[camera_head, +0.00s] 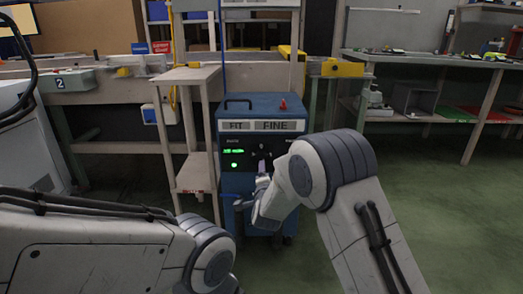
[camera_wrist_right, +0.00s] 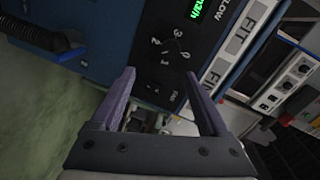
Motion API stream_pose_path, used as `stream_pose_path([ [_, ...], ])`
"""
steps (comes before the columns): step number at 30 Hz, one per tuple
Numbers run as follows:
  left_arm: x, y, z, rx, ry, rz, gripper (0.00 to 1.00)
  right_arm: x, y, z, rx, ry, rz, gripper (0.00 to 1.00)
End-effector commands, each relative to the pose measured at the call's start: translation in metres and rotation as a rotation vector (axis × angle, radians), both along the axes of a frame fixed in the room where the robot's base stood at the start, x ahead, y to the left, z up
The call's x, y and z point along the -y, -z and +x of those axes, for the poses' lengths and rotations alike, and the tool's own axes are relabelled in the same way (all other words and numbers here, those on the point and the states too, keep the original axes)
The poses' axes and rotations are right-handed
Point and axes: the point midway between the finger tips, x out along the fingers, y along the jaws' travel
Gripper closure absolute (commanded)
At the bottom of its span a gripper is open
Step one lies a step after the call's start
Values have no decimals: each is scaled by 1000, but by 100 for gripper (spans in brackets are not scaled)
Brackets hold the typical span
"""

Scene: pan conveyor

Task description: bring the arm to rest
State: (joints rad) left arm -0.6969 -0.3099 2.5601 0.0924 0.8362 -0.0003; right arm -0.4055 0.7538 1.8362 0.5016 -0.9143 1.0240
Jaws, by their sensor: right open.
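My right gripper (camera_head: 262,168) reaches in front of a blue control cabinet in the head view. In the right wrist view its two purple fingers (camera_wrist_right: 158,76) stand apart with nothing between them. Beyond the fingertips is the cabinet's dark panel with a small dial (camera_wrist_right: 168,47) ringed by numbers. I cannot tell the exact gap between fingertips and panel. The blue cabinet (camera_head: 228,188) carries FIT and FINE labels and green lit readouts. My left arm enters at the lower left of the head view; its gripper is out of the picture.
A red button (camera_head: 283,104) and a dark handle top the cabinet. A wooden stand (camera_head: 193,172) is close on its left. A conveyor frame (camera_head: 120,88) runs behind. A workbench (camera_head: 440,62) stands at the right, with open green floor (camera_head: 455,215) before it.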

Motion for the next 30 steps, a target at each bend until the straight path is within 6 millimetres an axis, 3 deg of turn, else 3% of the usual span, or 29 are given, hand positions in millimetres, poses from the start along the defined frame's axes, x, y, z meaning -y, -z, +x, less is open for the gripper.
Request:
stream_pose_path([
  [2, 0, 0, 0, 0, 0, 0, 100, 24, 0, -16, -115, -51, -129, 22],
  [5, 0, 0, 0, 0, 0, 0, 100, 57, 12, -59, -314, -176, -350, 22],
  [9, 0, 0, 0, 0, 0, 0, 100, 102, 35, -144, -578, -394, -629, 22],
  [12, 0, 0, 0, 0, 0, 0, 100, 121, 46, -191, -695, -515, -745, 22],
  [18, 0, 0, 0, 0, 0, 0, 100, 147, 56, -260, -843, -690, -878, 22],
  [28, 0, 0, 0, 0, 0, 0, 100, 175, 65, -350, -1013, -920, -998, 22],
  [30, 0, -17, 0, -1, 0, 1, 100, 157, 42, -351, -989, -967, -1022, 22],
])
